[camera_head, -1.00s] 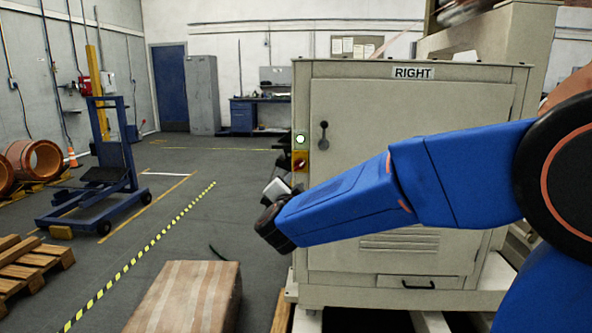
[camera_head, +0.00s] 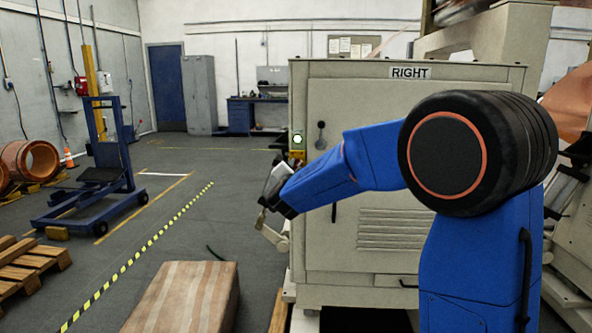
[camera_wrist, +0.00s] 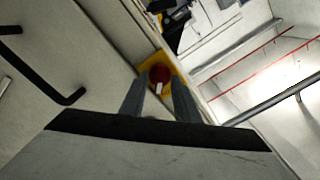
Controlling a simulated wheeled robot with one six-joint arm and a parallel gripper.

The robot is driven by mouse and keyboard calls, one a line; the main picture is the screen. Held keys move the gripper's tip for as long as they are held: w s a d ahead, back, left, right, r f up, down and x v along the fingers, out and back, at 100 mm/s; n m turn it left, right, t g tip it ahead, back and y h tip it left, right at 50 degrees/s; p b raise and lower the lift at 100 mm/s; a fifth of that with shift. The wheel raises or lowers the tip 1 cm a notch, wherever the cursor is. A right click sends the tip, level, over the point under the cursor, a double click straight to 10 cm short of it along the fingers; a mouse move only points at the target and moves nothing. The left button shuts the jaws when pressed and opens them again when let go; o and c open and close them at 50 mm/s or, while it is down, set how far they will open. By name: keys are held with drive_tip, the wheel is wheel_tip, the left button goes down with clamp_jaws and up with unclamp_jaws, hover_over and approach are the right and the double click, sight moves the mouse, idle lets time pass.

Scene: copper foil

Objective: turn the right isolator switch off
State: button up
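The right isolator switch is a red knob with a white mark (camera_wrist: 160,75) on a yellow plate (camera_wrist: 172,62), seen in the wrist view. In the head view only part of the yellow plate (camera_head: 297,154) shows at the left edge of the cabinet labelled RIGHT (camera_head: 340,85); my arm hides the rest. My gripper (camera_wrist: 159,88) is open, its two grey fingers appearing on either side of the knob in the wrist view. Contact cannot be told. In the head view the gripper (camera_head: 270,228) is left of the cabinet's front edge.
A lit green lamp (camera_head: 297,138) sits above the switch. The cabinet door handle (camera_head: 321,134) is to its right. A striped box (camera_head: 185,297) stands on the floor at front. A blue lift (camera_head: 112,165) and pallet (camera_head: 32,262) stand left, with open floor between.

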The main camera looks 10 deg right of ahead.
drive_tip(key=shift+w, duration=0.1)
clamp_jaws()
drive_tip(key=shift+n, duration=0.4)
drive_tip(key=n, duration=0.6)
drive_tip(key=shift+n, duration=0.4)
drive_tip(key=n, duration=1)
drive_tip(key=shift+n, duration=0.3)
